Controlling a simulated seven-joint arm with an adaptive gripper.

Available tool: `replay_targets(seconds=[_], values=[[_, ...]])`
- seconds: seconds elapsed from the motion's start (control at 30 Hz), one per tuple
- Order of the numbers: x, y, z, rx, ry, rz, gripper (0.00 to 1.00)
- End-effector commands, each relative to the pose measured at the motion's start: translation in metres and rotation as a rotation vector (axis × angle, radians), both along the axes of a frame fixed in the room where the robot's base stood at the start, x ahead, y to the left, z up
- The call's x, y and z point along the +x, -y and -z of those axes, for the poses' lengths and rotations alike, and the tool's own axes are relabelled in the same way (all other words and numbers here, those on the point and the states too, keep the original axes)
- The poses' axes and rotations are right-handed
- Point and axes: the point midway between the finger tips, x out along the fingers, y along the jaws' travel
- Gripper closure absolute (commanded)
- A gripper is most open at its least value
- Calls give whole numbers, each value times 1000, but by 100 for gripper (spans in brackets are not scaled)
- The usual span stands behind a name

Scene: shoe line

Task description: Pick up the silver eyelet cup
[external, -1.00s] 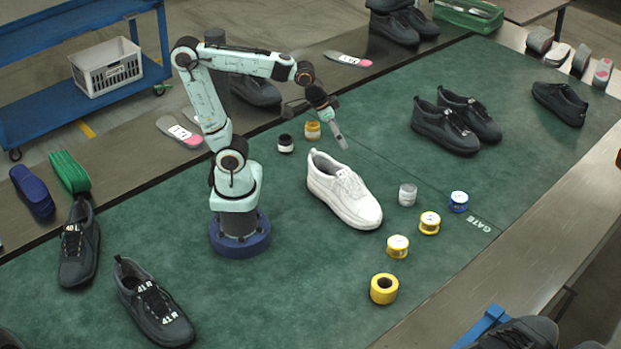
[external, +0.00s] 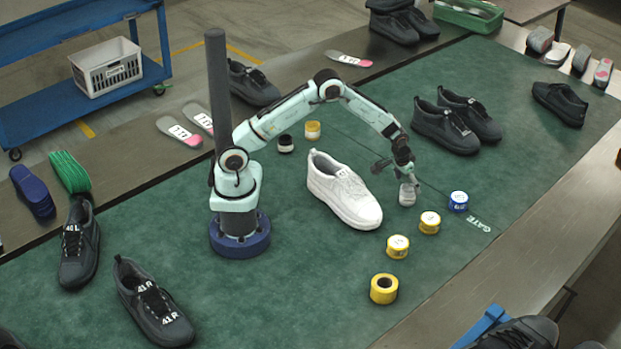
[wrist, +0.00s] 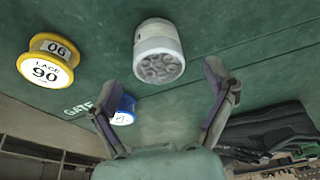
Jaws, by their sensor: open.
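The silver eyelet cup (external: 407,195) stands on the green mat, just right of the white shoe. It holds several round eyelets, seen in its open top in the wrist view (wrist: 158,52). My gripper (external: 407,178) is right above the cup in the external view, pointing down. In the wrist view my gripper (wrist: 152,90) is open, its two fingers spread wide apart. The cup shows beyond and between the fingertips, with nothing held. In the external view the fingers partly cover the cup's top.
A white shoe (external: 343,190) stands close left of the cup. A blue spool (external: 458,201) stands to its right, and a yellow-rimmed lace spool (external: 429,222) in front of it. Another yellow spool (external: 397,246) and a yellow roll (external: 384,288) stand nearer. Dark shoes (external: 445,127) are behind.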

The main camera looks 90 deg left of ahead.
Motion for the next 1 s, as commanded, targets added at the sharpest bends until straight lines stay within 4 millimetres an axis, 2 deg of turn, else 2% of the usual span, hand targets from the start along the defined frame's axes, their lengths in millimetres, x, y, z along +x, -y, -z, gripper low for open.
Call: replay_targets(seconds=[0.1,0.23,0.37,0.6,0.83,1.0], values=[[4,-3,20,-1,-2,1,17],[9,-6,36,-1,-2,1,17],[11,-7,44,-1,0,1,17],[11,-7,44,-1,0,1,17],[11,-7,44,-1,0,1,88],[11,-7,44,0,1,1,88]])
